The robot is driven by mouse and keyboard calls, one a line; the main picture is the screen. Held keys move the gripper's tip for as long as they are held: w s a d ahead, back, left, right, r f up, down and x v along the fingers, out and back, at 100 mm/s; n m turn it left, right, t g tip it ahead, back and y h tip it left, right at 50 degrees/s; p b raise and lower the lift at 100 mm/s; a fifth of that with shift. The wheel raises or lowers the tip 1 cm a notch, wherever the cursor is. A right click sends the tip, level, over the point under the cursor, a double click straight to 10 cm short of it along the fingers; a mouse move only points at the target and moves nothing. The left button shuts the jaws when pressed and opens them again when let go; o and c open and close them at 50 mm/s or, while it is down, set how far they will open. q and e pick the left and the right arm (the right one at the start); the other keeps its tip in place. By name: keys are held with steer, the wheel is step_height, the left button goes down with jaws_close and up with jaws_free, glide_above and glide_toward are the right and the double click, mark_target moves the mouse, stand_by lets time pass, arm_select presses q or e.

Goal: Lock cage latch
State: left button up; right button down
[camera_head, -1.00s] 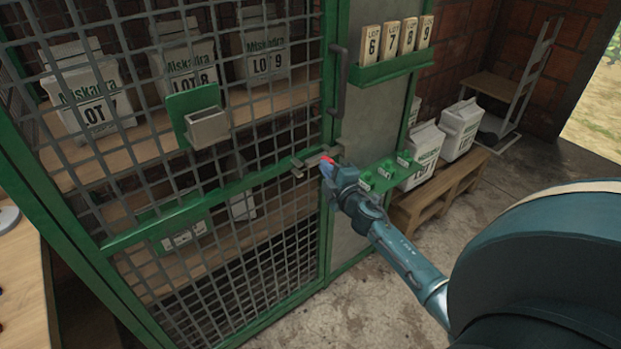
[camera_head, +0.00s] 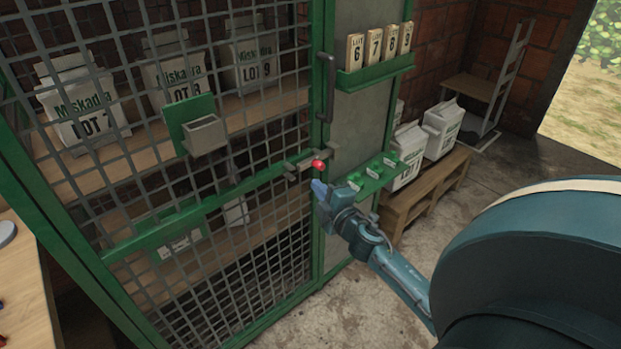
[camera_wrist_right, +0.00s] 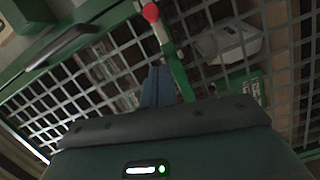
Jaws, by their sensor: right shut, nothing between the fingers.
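The cage door (camera_head: 230,215) is a green-framed grey mesh panel and looks closed against the grey side panel. Its latch (camera_head: 303,165) is a grey sliding bolt with a red knob (camera_head: 318,164) at its right end, by the door's right edge. The red knob also shows in the right wrist view (camera_wrist_right: 151,12), above the fingers. My right gripper (camera_head: 318,189) is shut and empty, just below the knob with a small gap. Its blue fingers show in the right wrist view (camera_wrist_right: 158,86). My left gripper is not in view.
A dark door handle (camera_head: 327,88) stands above the latch. A green rack with lot tags (camera_head: 376,72) and a green shelf with small pegs (camera_head: 372,177) project from the side panel. Concrete floor lies clear in front.

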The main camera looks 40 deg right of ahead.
steer(key=shift+s+a+r, duration=0.1)
steer(key=shift+s+a, duration=0.1)
steer(key=shift+s, duration=0.7)
steer(key=shift+s+a+r, duration=0.1)
steer(key=shift+s+a, duration=0.05)
steer(key=shift+s, duration=0.75)
steer(key=shift+f, duration=0.1)
